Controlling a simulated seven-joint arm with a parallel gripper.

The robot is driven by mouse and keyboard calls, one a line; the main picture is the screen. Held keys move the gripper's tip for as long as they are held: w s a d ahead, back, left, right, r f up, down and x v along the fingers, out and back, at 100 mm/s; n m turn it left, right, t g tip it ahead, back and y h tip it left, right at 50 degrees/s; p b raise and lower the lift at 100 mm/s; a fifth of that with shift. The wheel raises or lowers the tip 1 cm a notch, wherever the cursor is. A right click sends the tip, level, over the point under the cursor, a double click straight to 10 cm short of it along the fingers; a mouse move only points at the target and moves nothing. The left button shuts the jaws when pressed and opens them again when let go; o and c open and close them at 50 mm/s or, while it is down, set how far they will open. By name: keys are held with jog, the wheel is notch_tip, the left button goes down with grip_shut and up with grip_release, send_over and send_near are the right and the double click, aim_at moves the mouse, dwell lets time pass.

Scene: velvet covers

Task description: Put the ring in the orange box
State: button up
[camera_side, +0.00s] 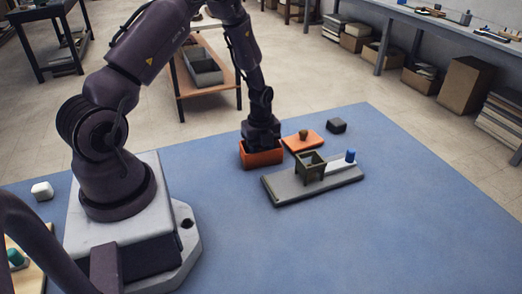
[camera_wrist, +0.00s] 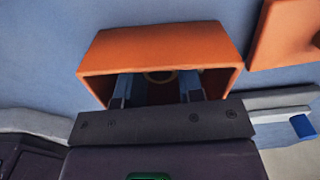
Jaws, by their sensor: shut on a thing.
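The orange box (camera_side: 263,159) stands on the blue mat, open at the top. In the wrist view the box (camera_wrist: 160,48) fills the middle, and my fingers reach down into it. My gripper (camera_wrist: 157,88) is shut on the ring (camera_wrist: 160,77), a dull yellow curved band between the two fingers, low in the box opening. Most of the ring is hidden by shadow and by my gripper's body. In the side view my gripper (camera_side: 262,141) is at the box's mouth, and its fingertips and the ring are hidden.
Right of the box lies an orange slab (camera_side: 304,142) with a small brown knob. A dark block (camera_side: 336,125) is behind it. A grey board (camera_side: 315,186) carries a dark square frame (camera_side: 310,164) and a blue cylinder (camera_side: 350,156). The mat's front right is clear.

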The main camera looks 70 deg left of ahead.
jog(key=shift+f, duration=0.35)
jog(key=o, duration=0.9)
jog(key=shift+r, duration=0.1)
jog(key=d+r+n+t, duration=0.1)
jog(key=d+r+n, duration=0.15)
jog(key=r, duration=0.85)
jog(key=d+r+n, duration=0.2)
jog(key=d+r, duration=0.1)
jog(key=r, duration=0.8)
jog(key=s+d+r+n+t, duration=0.1)
jog(key=s+d+r+n, duration=0.3)
jog(key=s+d+r+n+t, duration=0.2)
jog(key=s+d+r+n, duration=0.2)
jog(key=s+n, duration=0.1)
jog(key=s+d+r+n+t, duration=0.1)
jog(key=s+d+r+n, duration=0.3)
jog(key=s, duration=0.1)
jog(key=shift+s+d+r+n+t, duration=0.15)
jog(key=shift+d+n+t, duration=0.15)
jog(key=shift+d, duration=0.1)
